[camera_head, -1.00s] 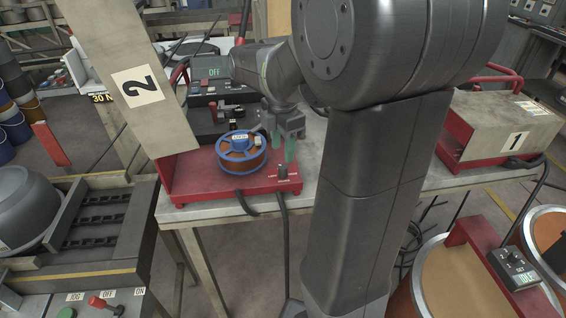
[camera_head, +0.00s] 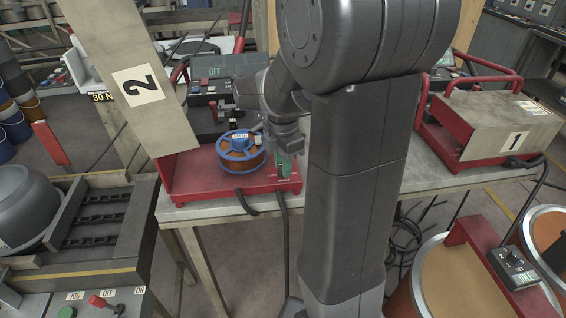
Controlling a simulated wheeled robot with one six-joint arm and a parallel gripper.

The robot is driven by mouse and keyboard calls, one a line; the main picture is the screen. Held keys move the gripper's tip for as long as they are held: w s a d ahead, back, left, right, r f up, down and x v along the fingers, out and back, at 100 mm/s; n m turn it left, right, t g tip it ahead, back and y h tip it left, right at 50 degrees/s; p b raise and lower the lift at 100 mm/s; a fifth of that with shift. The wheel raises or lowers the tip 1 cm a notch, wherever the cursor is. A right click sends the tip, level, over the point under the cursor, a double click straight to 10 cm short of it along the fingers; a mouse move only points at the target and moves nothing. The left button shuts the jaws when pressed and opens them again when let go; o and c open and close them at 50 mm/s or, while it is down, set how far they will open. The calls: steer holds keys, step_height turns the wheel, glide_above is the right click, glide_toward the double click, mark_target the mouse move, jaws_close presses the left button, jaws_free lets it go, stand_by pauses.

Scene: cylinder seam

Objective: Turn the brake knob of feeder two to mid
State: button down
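Feeder two (camera_head: 190,186) is a red tray unit on the grey table, its raised beige lid (camera_head: 126,60) marked 2. A blue spool (camera_head: 240,140) with copper-coloured wire sits in it. My gripper (camera_head: 284,166), with green fingertips, points down at the right front corner of feeder two. The fingertips cover the spot of the small dark brake knob, so the knob and its setting are hidden. The fingers overlap in this view. I cannot tell whether they are open, shut or touching the knob.
A grey control box with an OFF display (camera_head: 215,72) stands behind feeder two. Feeder one (camera_head: 500,125), closed under a beige lid marked 1, is at the right of the table. Dark cables hang over the table's front edge. My arm blocks the middle of the view.

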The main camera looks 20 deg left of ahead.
steer(key=shift+m, duration=0.3)
steer(key=m, duration=0.5)
steer(key=shift+p, duration=0.4)
steer(key=m, duration=0.6)
stand_by(0.4)
steer(key=c, duration=1.2)
jaws_free()
steer(key=shift+c, duration=0.2)
steer(key=shift+r, duration=0.1)
step_height(320, 180, up, 14)
steer(key=shift+f, duration=0.25)
